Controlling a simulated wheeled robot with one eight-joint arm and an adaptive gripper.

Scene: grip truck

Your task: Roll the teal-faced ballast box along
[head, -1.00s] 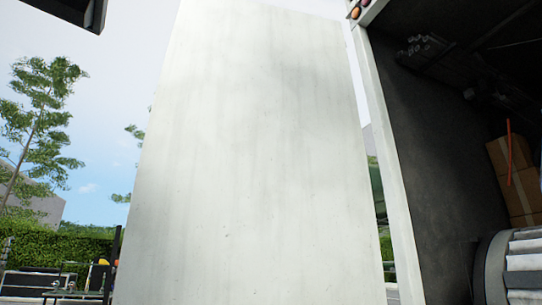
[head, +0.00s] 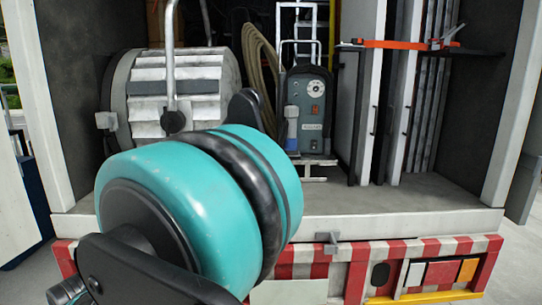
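The ballast box (head: 310,90) stands upright inside the open back of the truck, near the middle of the head view. Its face is a dark grey-teal with a round white dial, and a bright metal frame with a tall handle (head: 298,5) rises behind it. A thin foot of the frame shows below the box on the truck floor. My teal and black arm fills the lower left and hides part of the floor to the left of the box. My gripper is outside the picture.
A large lamp housing (head: 178,85) stands left of the box, with a coiled hose (head: 262,70) between. White panels (head: 368,90) stand close on the right, with an orange bar clamp (head: 395,44) across them. Bare truck floor (head: 400,195) lies in front, ending at a raised edge.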

